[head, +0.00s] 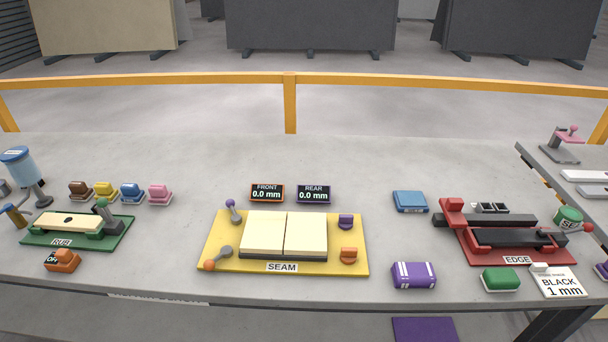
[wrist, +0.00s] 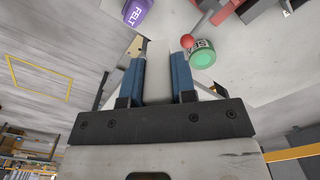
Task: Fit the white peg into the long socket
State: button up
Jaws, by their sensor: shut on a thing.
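My gripper (wrist: 158,57) shows in the wrist view, with a blue-padded finger on each side. It is shut on a pale, whitish bar, which looks like the white peg (wrist: 158,76). The peg points away from the camera between the fingers; its far end is over a pale surface, and I cannot tell if it touches anything. The gripper does not show in the head view. I cannot pick out a long socket for certain in either view. Two white bars or slots (head: 586,176) lie on the side table at the right edge of the head view.
The slab holds a yellow SEAM board (head: 212,254), a green RUB board (head: 112,234), a red EDGE fixture (head: 500,255), a purple block (head: 413,275), a blue block (head: 410,201) and a green block (head: 500,279). A green-topped can (wrist: 203,58) is right of my fingers.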

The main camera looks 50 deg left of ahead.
jog(key=a+f+n, duration=0.2)
jog(key=a+n, duration=0.2)
jog(key=a, duration=2.7)
jog(key=s+a+n, duration=0.1)
jog(key=s+a, duration=0.2)
jog(key=a, duration=0.6)
jog(key=s+a+f+n, duration=0.1)
jog(key=s+a, duration=0.3)
jog(key=a, duration=0.4)
jog(key=s+a+n, duration=0.1)
jog(key=s+a, duration=0.2)
jog(key=a, duration=0.6)
jog(key=s+a+f+n, duration=0.3)
jog(key=s+a, duration=1.7)
jog(key=a, duration=0.4)
jog(key=s+a+f+n, duration=0.1)
jog(key=s+a, duration=0.7)
jog(key=s, duration=0.4)
jog(key=s+a+f+n, duration=0.1)
jog(key=s+a+n, duration=0.1)
jog(key=s+a, duration=0.6)
jog(key=s, duration=0.4)
jog(key=shift+s+a, duration=0.3)
jog(key=shift+s, duration=0.1)
jog(key=shift+f, duration=0.1)
jog(key=shift+f, duration=3.15)
